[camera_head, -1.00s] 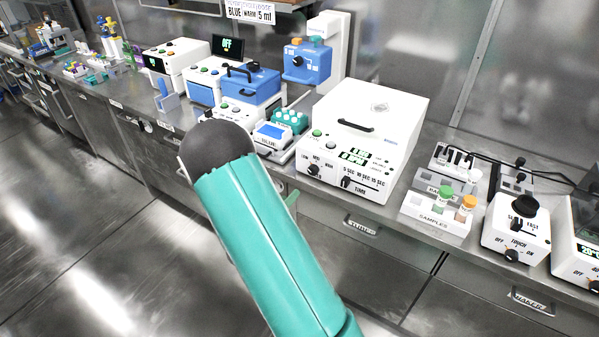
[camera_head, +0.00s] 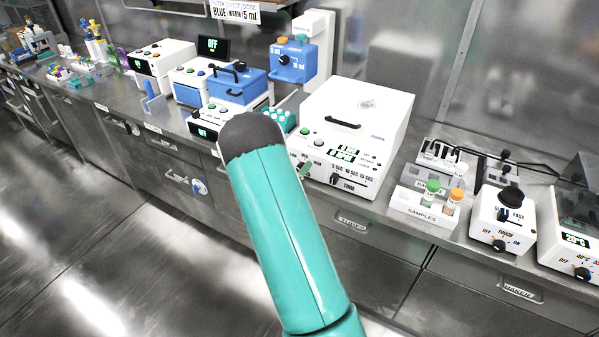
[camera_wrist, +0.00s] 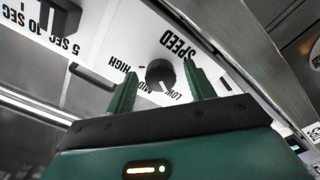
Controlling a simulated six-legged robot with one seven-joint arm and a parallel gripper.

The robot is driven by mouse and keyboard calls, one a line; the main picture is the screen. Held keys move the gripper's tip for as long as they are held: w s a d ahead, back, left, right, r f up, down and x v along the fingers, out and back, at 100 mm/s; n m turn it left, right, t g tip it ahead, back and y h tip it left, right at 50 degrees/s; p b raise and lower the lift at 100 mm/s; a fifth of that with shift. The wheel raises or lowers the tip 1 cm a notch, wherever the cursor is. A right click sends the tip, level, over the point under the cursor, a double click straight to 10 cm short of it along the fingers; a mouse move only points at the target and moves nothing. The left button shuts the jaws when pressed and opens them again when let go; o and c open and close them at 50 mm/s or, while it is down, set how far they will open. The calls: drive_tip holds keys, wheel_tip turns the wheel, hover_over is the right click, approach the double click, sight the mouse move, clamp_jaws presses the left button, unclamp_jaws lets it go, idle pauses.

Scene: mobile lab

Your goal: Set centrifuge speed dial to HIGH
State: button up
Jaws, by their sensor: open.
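The centrifuge (camera_head: 370,112) is a white box with a black lid handle on the bench. Its black round speed dial (camera_wrist: 160,72) shows in the wrist view under the word SPEED, with HIGH on the picture's left and LOW below right. The dial's white mark points toward LOW. My gripper (camera_wrist: 159,67) is open, with one green finger on each side of the dial. I cannot tell whether either finger touches it. In the head view, my arm covers much of the gripper, and only a green finger part shows at the centrifuge's front left.
The time dial (camera_head: 336,179) sits right of the speed dial on the same panel. A white sample rack (camera_head: 424,212) and a white mixer (camera_head: 500,222) stand further right. A blue-lidded device (camera_head: 237,86) is to the left. Floor is clear in front.

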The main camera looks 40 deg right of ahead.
drive_tip(key=c, duration=1)
drive_tip(key=shift+m, duration=0.3)
drive_tip(key=m, duration=2.3)
drive_tip(key=shift+w, duration=0.15)
drive_tip(key=shift+m, duration=0.3)
